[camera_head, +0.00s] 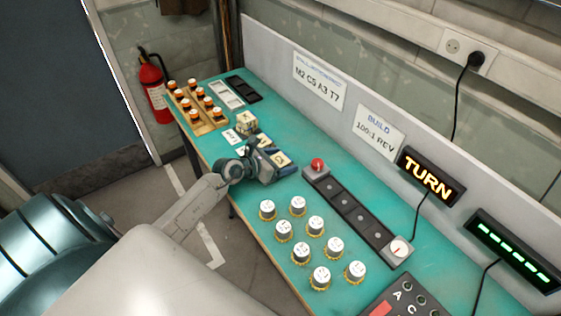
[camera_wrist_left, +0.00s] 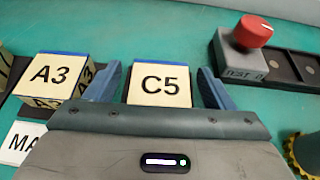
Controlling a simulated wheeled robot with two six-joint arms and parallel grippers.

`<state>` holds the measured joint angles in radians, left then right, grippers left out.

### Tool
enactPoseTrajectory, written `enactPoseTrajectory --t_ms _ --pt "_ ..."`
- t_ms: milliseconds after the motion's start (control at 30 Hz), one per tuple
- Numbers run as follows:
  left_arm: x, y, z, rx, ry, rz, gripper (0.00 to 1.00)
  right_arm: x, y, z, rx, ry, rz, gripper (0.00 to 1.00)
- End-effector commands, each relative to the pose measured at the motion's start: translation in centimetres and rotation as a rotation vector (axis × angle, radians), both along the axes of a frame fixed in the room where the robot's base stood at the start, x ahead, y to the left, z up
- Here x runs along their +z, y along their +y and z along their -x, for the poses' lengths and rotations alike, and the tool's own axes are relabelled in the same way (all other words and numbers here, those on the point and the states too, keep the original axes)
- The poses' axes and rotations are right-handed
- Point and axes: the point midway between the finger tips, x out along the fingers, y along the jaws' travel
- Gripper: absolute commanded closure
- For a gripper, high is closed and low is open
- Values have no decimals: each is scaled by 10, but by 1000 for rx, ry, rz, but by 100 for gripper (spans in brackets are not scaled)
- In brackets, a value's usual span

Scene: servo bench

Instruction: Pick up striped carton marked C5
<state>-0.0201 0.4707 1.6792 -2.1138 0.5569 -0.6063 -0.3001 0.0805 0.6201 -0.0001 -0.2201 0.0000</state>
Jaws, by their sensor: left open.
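The carton marked C5 (camera_wrist_left: 160,84) is cream-coloured with black lettering and a blue edge at its far side. In the left wrist view it sits between the two blue fingers of my left gripper (camera_wrist_left: 159,70). The fingers are open, with a visible gap on either side of the carton. In the head view my left gripper (camera_head: 279,158) is low over the bench, and the C5 carton (camera_head: 282,159) shows between its fingers. The lower part of the carton is hidden by the gripper body. My right gripper is not in view.
A carton marked A3 (camera_wrist_left: 55,75) stands just left of the left finger. Several gold-rimmed knobs (camera_head: 298,205) stand nearer. A wooden rack of orange-capped parts (camera_head: 197,108) is at the far left.

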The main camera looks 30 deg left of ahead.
Motion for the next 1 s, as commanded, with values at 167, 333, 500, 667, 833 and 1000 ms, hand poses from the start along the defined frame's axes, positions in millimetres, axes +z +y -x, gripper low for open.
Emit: enactPoseTrajectory --t_ms 167,333,500,667,833,1000 --pt "0 0 0 0 0 0 45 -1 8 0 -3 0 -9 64" --pt "0 0 0 0 0 0 72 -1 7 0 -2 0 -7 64" --pt "0 0 0 0 0 0 72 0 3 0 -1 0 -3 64" --pt "4 0 0 0 -1 -1 72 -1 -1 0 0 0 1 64" --pt "18 0 0 -2 -3 -2 72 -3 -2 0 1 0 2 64" --pt "34 2 12 -1 2 -5 72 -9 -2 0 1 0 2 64"
